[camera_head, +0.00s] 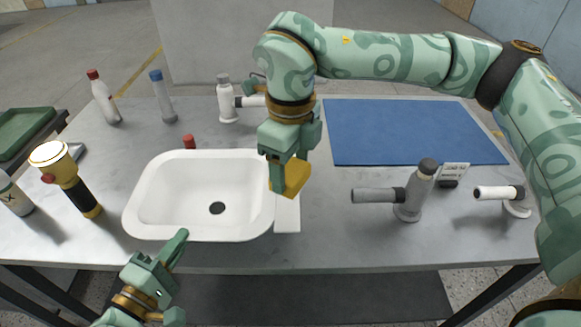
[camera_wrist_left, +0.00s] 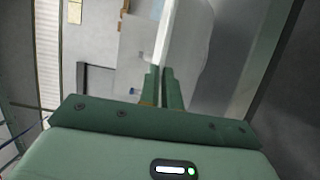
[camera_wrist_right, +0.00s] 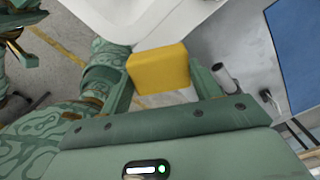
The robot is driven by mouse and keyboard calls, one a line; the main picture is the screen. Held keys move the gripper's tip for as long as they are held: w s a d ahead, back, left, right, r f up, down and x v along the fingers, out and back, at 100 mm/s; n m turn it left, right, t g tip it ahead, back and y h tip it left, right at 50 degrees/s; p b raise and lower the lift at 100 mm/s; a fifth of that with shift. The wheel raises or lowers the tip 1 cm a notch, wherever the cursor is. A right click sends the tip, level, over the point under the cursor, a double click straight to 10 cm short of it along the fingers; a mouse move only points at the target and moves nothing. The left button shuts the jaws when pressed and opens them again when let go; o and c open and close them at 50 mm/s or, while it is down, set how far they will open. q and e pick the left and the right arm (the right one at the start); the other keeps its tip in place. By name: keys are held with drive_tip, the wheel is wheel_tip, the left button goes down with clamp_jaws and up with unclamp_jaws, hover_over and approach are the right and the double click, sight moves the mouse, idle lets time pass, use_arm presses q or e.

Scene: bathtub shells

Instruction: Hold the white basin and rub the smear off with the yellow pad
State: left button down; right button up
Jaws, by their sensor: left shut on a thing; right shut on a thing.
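The white basin (camera_head: 165,208) sits at the left middle of the table, with a dark drain hole in its floor. My left gripper (camera_head: 180,240) is shut on its front rim, and the left wrist view shows the rim (camera_wrist_left: 166,30) between the fingers. My right gripper (camera_head: 287,172) is shut on the yellow pad (camera_head: 295,178), held at the basin's right rim. In the right wrist view the pad (camera_wrist_right: 158,68) is between the fingers, close to the basin's white side (camera_wrist_right: 140,18); contact is unclear. I cannot make out a smear; the right gripper and pad hide part of the right rim.
A blue mat (camera_head: 410,130) lies at the back right. Grey (camera_head: 408,195) and white (camera_head: 505,197) tap-like fittings stand right, another white one (camera_head: 228,100) behind. A white strip (camera_head: 288,215) lies by the basin.

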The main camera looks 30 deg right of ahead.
use_arm(q)
drive_tip(key=shift+f, duration=0.1)
drive_tip(key=c, duration=1.5)
unclamp_jaws()
drive_tip(key=v, duration=1.2)
drive_tip(key=shift+a, duration=0.1)
